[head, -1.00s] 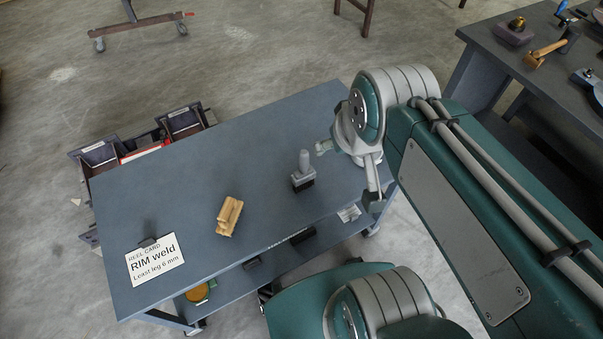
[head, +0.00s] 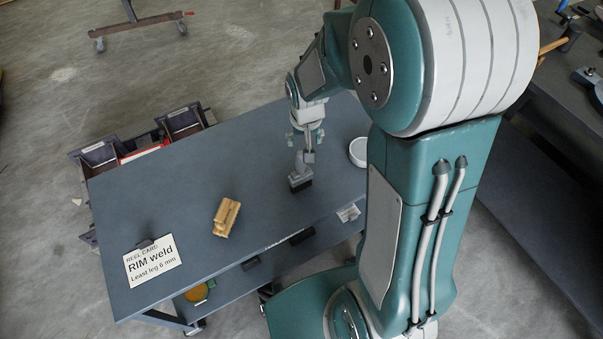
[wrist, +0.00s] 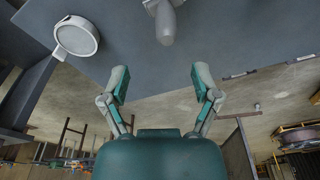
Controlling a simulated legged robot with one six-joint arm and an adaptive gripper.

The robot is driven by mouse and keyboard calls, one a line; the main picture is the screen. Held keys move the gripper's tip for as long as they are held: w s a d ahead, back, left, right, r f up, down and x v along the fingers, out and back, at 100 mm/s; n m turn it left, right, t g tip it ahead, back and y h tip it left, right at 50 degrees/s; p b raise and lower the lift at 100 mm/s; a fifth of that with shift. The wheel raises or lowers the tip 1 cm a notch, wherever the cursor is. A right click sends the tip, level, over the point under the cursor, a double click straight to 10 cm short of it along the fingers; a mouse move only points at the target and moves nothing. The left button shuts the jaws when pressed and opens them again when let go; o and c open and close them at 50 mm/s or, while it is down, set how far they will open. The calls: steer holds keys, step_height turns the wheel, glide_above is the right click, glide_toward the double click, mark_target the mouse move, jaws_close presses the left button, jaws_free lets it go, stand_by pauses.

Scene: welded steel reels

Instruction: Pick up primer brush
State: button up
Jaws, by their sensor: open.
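The primer brush (head: 300,181), with a grey handle and a dark bristle end, stands handle up on the blue-grey bench (head: 200,187). In the head view my gripper (head: 306,140) is just above and behind the brush handle, and partly overlaps it in the picture. In the wrist view my gripper (wrist: 160,78) is open with nothing between its fingers. The grey brush handle (wrist: 165,22) shows at the top of that view, beyond the fingertips and apart from them.
A round white-rimmed container (head: 358,152) stands right of the brush. A wooden block (head: 226,217) and a reel card (head: 152,261) lie to the left. Dark bins (head: 97,155) hang at the bench's left end. The bench between block and brush is clear.

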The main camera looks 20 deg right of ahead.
mark_target(300, 154)
steer(key=f, duration=0.5)
steer(key=shift+w+a+f, duration=0.2)
steer(key=shift+w+a, duration=0.2)
steer(key=shift+w+d+f, duration=0.1)
steer(key=shift+d+f, duration=0.15)
steer(key=shift+f, duration=0.25)
steer(key=f, duration=0.4)
steer(key=shift+w+a+f, duration=0.25)
steer(key=shift+w+f, duration=0.15)
steer(key=shift+d, duration=0.1)
jaws_close()
